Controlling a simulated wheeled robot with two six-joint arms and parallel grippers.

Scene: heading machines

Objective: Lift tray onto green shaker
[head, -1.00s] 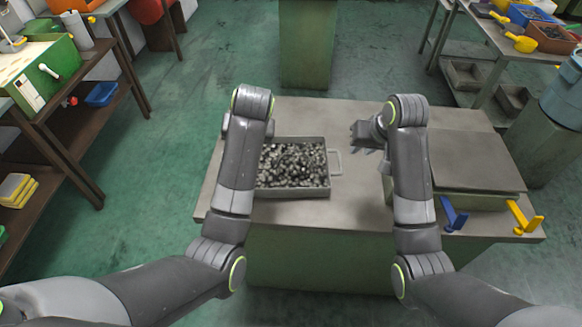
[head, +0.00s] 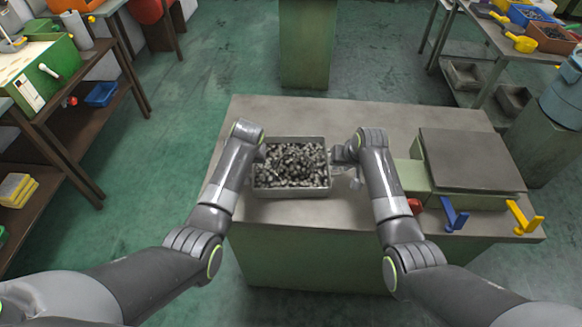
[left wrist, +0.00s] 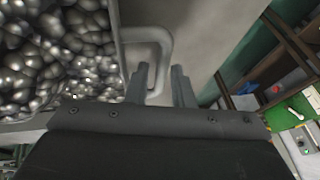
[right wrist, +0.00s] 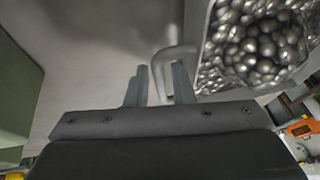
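The grey metal tray (head: 291,192), full of shiny dark metal pieces, sits on the bench in the head view. My left gripper (left wrist: 161,84) is open at one tray handle (left wrist: 163,50), whose bar runs between the fingers with gaps visible. My right gripper (right wrist: 158,85) is open at the other handle (right wrist: 172,52), its bar also between the fingers. In the head view my right gripper (head: 345,160) is at the tray's right side; the left is mostly hidden by its arm. The green shaker (head: 415,176) with a dark flat top stands right of the tray.
The shaker has a red knob (head: 415,206), a blue clamp (head: 454,214) and a yellow clamp (head: 523,217) along its front. The bench top (head: 330,112) is clear behind the tray. Shelving with a green machine stands left, and a table with bins stands at back right.

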